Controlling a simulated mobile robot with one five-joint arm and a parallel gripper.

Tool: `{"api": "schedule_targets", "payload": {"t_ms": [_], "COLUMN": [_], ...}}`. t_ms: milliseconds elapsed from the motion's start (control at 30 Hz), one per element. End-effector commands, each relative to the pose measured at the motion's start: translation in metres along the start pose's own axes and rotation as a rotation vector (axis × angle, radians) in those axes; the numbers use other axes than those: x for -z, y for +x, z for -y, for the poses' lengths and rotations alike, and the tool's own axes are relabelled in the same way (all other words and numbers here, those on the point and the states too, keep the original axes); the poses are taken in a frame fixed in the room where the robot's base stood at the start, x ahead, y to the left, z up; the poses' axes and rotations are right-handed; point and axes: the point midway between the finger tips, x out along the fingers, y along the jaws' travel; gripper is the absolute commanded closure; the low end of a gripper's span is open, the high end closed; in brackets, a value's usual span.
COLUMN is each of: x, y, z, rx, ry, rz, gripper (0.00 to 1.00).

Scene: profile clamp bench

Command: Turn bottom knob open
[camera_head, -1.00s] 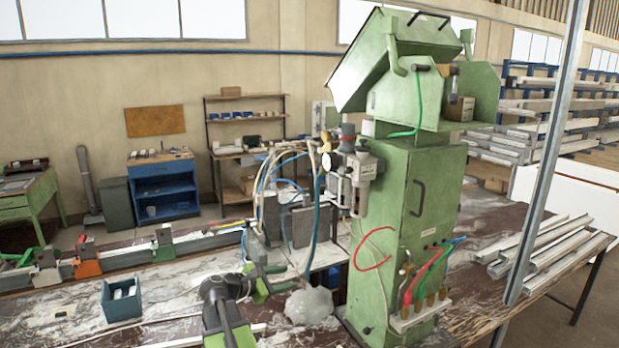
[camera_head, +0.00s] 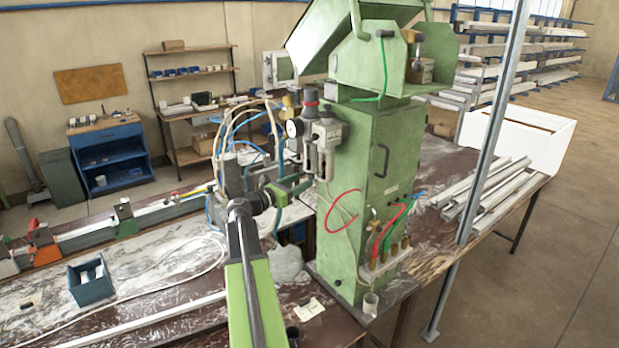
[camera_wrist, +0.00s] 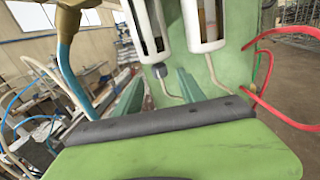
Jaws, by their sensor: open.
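The filter-regulator unit (camera_head: 322,130) is on the left side of the green cabinet (camera_head: 375,180), with a round gauge and a red-topped knob. In the wrist view its two pale bowls show, the left bowl (camera_wrist: 150,30) and the right bowl (camera_wrist: 203,22). A small dark knob (camera_wrist: 160,71) hangs under the left bowl, with a thin tube beside it. My gripper (camera_head: 306,184) is just below the bowls. In the wrist view its green fingers (camera_wrist: 160,92) are apart with nothing held, and the knob appears between and beyond their tips. I cannot tell if they touch it.
Blue and white hoses (camera_head: 235,140) hang left of the unit. A red tube (camera_wrist: 275,110) loops at the right in the wrist view. A clear bag-like lump (camera_head: 286,264) lies on the bench below my gripper. A blue box (camera_head: 90,282) stands at the left.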

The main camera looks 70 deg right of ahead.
Motion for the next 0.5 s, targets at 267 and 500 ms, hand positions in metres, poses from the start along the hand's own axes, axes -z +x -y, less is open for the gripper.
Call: {"api": "schedule_targets", "payload": {"t_ms": [267,500], "x": [0.0,0.0], "y": [0.05,0.057], "z": [-0.001,0.0], "rx": [0.0,-0.001], "ry": [0.001,0.001], "rz": [0.0,0.0], "gripper": [0.53,0.53]}}
